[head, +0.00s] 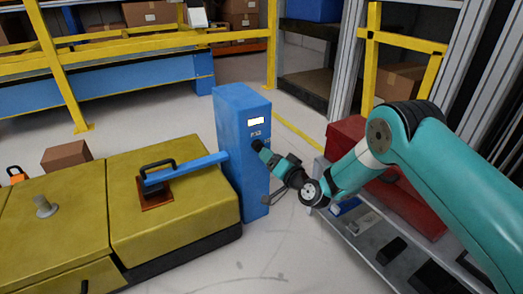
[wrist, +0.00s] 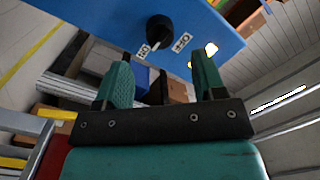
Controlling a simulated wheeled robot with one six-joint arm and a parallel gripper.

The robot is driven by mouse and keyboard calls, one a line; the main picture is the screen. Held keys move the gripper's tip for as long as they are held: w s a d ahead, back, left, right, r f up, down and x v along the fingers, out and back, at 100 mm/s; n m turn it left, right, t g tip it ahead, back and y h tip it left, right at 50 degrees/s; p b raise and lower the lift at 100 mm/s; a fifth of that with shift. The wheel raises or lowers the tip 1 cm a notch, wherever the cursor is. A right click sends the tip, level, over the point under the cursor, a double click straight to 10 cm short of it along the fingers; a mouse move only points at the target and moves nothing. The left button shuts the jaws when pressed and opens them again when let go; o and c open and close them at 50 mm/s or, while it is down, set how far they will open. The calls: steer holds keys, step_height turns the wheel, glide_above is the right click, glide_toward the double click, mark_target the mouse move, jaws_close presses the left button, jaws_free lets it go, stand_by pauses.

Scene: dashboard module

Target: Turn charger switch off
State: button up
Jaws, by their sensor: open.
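The blue charger box (head: 233,160) stands upright in the middle of the head view. Its blue face (wrist: 95,18) fills the top of the wrist view. A black rotary switch (wrist: 158,28) sits on this face between two small white labels, which appear upside down. In the head view my gripper (head: 264,152) is close to the charger's right side. Contact with the switch cannot be made out.
A yellow vehicle body (head: 190,220) with a blue handle bar (head: 190,168) stands left of the charger. A red box (head: 400,195) and a grey shelf (head: 350,240) with small items lie below my arm. Yellow railings (head: 120,45) stand behind. Some floor is clear before the charger.

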mark_target(260, 148)
steer(key=b+x, duration=0.2)
steer(key=x, duration=0.3)
steer(key=shift+w+f, duration=0.1)
steer(key=shift+w+a, duration=0.35)
steer(key=c, duration=0.9)
